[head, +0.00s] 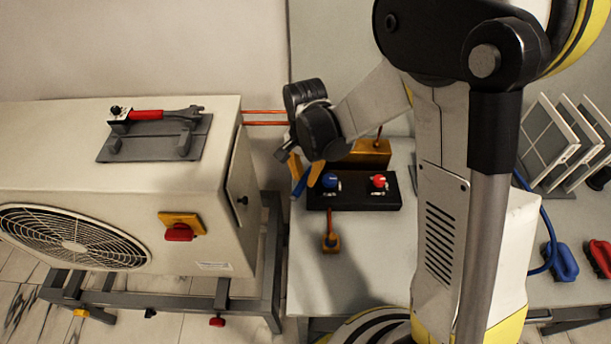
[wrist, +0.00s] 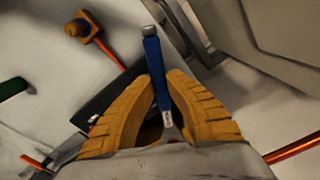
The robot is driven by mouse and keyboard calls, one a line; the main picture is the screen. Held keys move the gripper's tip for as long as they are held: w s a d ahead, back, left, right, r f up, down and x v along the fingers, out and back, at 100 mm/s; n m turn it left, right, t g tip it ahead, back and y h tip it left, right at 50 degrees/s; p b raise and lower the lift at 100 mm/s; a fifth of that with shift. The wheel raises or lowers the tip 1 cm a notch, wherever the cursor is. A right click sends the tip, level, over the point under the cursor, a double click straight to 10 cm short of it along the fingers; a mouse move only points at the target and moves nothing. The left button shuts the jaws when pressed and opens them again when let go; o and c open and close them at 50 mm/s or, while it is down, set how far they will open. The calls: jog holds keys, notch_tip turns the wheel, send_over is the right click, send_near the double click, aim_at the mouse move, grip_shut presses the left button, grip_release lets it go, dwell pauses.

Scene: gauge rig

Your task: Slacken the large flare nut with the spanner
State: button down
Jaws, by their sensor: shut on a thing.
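My gripper (head: 304,172) points down beside the right end of the white outdoor unit (head: 215,140), over the left edge of the grey bench. In the wrist view, its yellow fingers (wrist: 160,90) are shut on a blue-handled tool (wrist: 154,60) with grey metal at both ends. The tool's blue handle also shows small in the head view (head: 299,186); its working end cannot be made out. A red-handled spanner (head: 148,115) lies on a dark rack (head: 140,146) on top of the unit. The large flare nut cannot be made out in either view.
Copper pipes (head: 264,117) run behind my gripper from the unit. On the bench (head: 375,260), a black block (head: 355,203) carries a blue and a red knob, with a brass fitting (head: 330,242) in front. The bench front is clear.

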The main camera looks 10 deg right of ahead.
jog(key=shift+w+d, duration=0.65)
jog(key=shift+w, duration=0.2)
dwell(0.4)
dwell(0.6)
jog(key=shift+s+d+n+b, duration=0.25)
jog(key=shift+s+d+n, duration=0.2)
jog(key=shift+d+n, duration=0.2)
jog(key=shift+s+d+n+b, duration=0.2)
jog(key=shift+s+d+n, duration=0.25)
jog(key=shift+d+n, duration=0.2)
jog(key=shift+s+d+n, duration=0.3)
jog(key=shift+d+n, duration=0.35)
jog(key=shift+n, duration=0.05)
jog(key=shift+s+d+r+n+b, duration=0.15)
jog(key=shift+d+n+b, duration=0.2)
jog(key=shift+d+n, duration=0.4)
jog(key=shift+s+d+f+n+b, duration=0.1)
jog(key=shift+d+n+b, duration=0.25)
jog(key=shift+d+n, duration=0.4)
dwell(1.1)
jog(key=shift+d+r+n, duration=0.1)
jog(key=shift+d+n, duration=0.5)
jog(key=shift+d, duration=0.3)
dwell(0.6)
